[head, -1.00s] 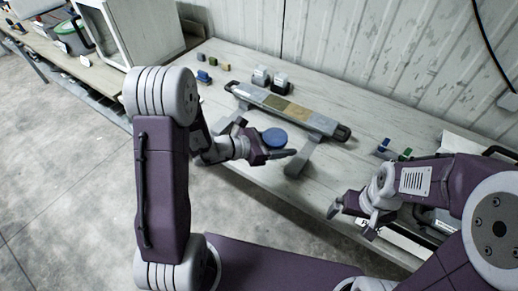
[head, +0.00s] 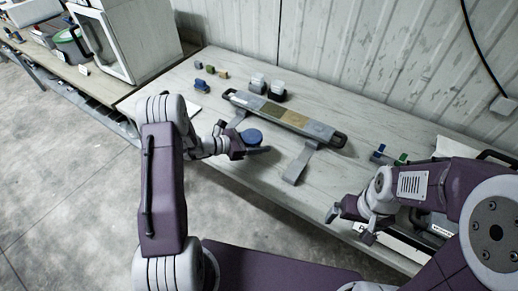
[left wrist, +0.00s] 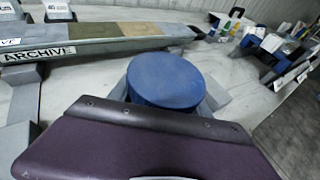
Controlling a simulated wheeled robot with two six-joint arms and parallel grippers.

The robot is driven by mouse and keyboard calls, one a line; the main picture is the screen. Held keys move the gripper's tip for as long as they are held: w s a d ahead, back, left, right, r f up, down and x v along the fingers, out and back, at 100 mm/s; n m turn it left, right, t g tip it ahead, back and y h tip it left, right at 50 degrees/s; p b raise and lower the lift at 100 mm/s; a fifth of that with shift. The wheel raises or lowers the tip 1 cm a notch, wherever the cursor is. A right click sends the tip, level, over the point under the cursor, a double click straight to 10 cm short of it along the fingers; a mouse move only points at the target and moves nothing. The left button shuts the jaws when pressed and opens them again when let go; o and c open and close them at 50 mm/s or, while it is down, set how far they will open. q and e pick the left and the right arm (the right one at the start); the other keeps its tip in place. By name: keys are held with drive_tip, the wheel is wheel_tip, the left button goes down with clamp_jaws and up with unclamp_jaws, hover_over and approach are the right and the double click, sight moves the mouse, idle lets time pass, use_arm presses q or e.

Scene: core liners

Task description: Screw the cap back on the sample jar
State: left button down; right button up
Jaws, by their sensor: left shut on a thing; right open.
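A blue round cap (head: 251,136) shows at my left gripper (head: 253,147), over the front left part of the bench. The left gripper is shut on it, with a grey finger piece on either side. In the left wrist view, the cap (left wrist: 165,79) is a short blue cylinder with its flat top up, beyond the purple gripper body. I cannot tell whether a jar is under it; the gripper hides that part. My right gripper (head: 352,226) is open and empty over the bench's front edge at the right.
A long core tray (head: 318,130) marked ARCHIVE rests on grey supports (head: 299,167) behind the cap. Blue and green pieces (head: 387,157) lie at the right.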

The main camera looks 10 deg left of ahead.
use_arm(q)
wheel_tip(320, 180, down, 4)
drive_tip(key=shift+f, duration=0.1)
idle(0.4)
drive_tip(key=shift+f, duration=0.15)
drive_tip(key=shift+c, duration=2.4)
unclamp_jaws()
